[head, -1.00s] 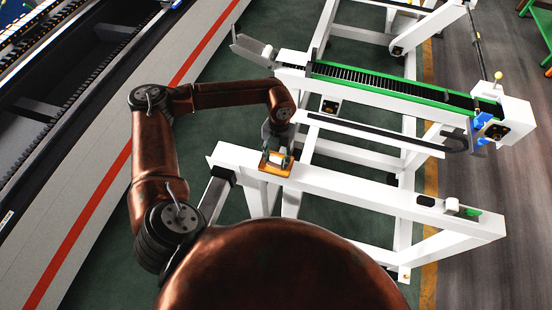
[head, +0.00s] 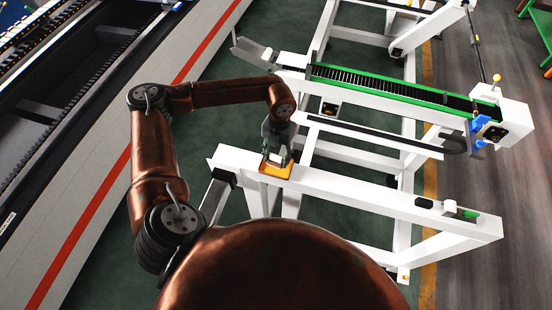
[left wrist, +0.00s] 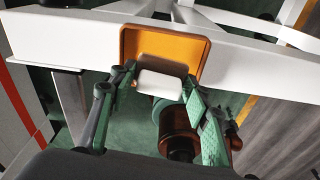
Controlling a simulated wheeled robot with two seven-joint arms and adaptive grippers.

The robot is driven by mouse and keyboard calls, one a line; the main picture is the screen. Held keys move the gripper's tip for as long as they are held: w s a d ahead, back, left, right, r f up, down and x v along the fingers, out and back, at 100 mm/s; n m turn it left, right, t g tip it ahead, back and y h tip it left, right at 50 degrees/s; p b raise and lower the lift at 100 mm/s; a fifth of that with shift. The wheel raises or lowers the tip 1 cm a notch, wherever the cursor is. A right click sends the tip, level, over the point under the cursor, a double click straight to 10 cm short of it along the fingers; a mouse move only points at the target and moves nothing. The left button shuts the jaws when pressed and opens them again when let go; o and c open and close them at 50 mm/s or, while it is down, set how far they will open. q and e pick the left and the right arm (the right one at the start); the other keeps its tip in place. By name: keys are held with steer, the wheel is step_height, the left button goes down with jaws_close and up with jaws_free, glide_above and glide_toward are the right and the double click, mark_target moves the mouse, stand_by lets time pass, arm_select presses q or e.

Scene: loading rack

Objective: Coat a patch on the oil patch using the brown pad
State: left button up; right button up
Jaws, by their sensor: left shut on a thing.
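An orange patch with a brown rim (head: 277,171) lies on the near white beam of the rack. It also shows in the left wrist view (left wrist: 187,52), at the top middle. My left gripper (head: 278,155) is over the far edge of this patch. In the left wrist view its green-padded fingers (left wrist: 160,88) are shut on a small pale block (left wrist: 162,84), which overlaps the patch's edge. My right gripper is not in view.
The near white beam (head: 360,195) runs to the lower right, with small black and white fittings (head: 452,206) near its end. Behind it is a conveyor with green edges (head: 400,90). A grey walkway with a red stripe (head: 195,60) lies left.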

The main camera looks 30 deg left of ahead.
mark_target(275, 157)
arm_select(q)
steer(key=shift+r+p, duration=0.85)
steer(key=shift+r, duration=1.25)
steer(key=shift+f, duration=0.1)
